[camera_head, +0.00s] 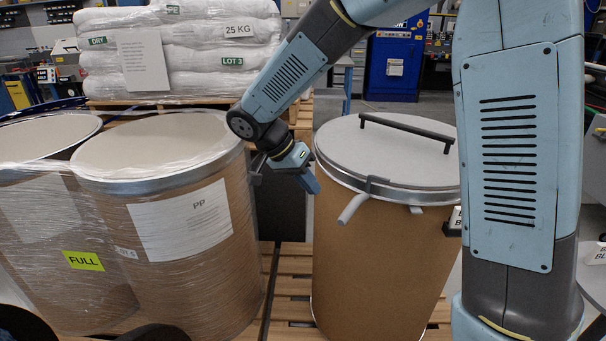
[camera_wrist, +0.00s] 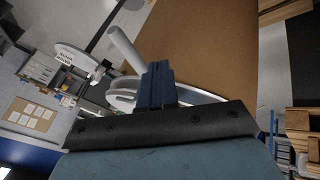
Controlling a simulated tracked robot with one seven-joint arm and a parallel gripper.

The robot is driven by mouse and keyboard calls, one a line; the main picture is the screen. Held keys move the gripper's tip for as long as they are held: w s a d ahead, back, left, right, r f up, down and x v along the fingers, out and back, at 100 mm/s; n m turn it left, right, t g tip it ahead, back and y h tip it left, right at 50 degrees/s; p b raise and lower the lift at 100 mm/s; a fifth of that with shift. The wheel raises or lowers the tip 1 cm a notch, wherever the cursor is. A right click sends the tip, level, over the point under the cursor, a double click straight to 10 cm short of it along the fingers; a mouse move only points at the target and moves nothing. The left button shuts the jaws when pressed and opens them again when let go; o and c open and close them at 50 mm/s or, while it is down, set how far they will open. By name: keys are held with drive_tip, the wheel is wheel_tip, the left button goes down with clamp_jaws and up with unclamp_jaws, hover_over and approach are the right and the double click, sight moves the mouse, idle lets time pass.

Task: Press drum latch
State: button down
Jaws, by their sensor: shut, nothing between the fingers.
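The brown drum (camera_head: 385,260) stands on the right with a grey lid (camera_head: 385,155) and a metal clamp ring on its rim. Its latch lever (camera_head: 352,208) sticks out at the front left of the rim, angled down and away from the drum wall. My gripper (camera_head: 314,187) is at the left of the drum's rim, left of and a little above the lever. In the wrist view, my blue fingers (camera_wrist: 157,78) are together and empty. There the drum (camera_wrist: 205,45) lies behind them, and the pale lever (camera_wrist: 124,48) shows beside their tips. I cannot tell whether anything touches.
Wrapped drums (camera_head: 165,160) stand close on the left, one with a PP label. Stacked white sacks (camera_head: 185,50) are behind them. A black handle bar (camera_head: 408,130) spans the lid. Wooden pallet slats (camera_head: 290,290) show in the gap between the drums.

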drive_tip(key=s+d+f, duration=0.1)
drive_tip(key=d+f, duration=0.2)
drive_tip(key=d, duration=0.2)
drive_tip(key=shift+s+d+f, duration=0.2)
drive_tip(key=shift+s+f, duration=0.2)
